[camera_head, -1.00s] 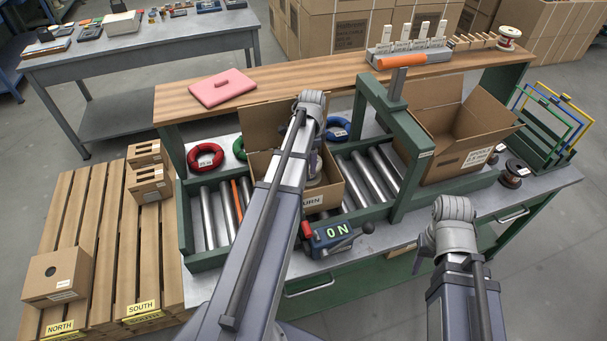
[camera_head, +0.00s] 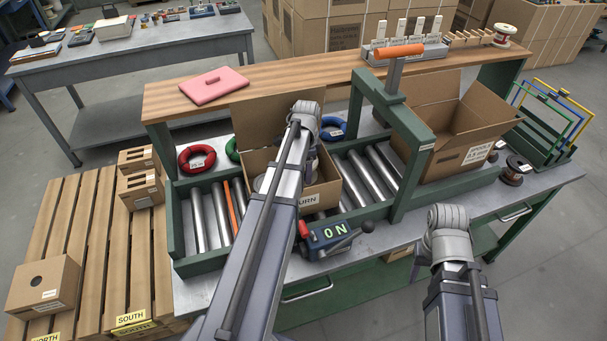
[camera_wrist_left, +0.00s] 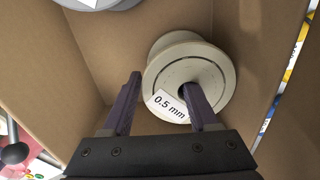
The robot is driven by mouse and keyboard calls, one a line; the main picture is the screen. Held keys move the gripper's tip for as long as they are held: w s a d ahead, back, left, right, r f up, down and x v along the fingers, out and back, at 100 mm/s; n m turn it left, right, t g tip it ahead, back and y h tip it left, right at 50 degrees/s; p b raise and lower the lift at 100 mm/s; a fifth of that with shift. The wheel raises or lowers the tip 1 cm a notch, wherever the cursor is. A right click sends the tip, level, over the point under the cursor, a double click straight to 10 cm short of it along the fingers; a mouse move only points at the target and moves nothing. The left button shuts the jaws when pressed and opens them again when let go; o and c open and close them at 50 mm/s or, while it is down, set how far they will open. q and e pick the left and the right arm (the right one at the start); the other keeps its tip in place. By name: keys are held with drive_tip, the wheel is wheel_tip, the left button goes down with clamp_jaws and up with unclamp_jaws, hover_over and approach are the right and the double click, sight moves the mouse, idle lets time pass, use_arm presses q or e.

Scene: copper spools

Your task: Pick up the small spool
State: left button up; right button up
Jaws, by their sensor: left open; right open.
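In the left wrist view a pale spool (camera_wrist_left: 207,66) labelled "0.5 mm" lies inside a cardboard box, its round flange facing the camera. My left gripper (camera_wrist_left: 163,82) is open over it. One finger is beside the flange's left edge, and the other is in front of the flange near the hub hole. I cannot tell whether either finger touches it. Part of a grey round object (camera_wrist_left: 98,3) shows at the top. In the head view the left arm reaches into the open box (camera_head: 325,196) and hides its fingers. My right gripper's fingers do not show, only its wrist.
The box's walls stand close around the left gripper. A green frame (camera_head: 425,160) rises to its right, with a larger open box (camera_head: 470,150) beyond. A red and white spool (camera_head: 503,35) stands on the wooden shelf (camera_head: 300,75). Dark spools (camera_head: 513,172) sit at the right.

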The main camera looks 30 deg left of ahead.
use_arm(q)
wheel_tip(320, 180, down, 2)
drive_tip(key=shift+f+b, duration=0.2)
drive_tip(key=shift+b, duration=0.5)
drive_tip(key=shift+r, duration=0.1)
clamp_jaws()
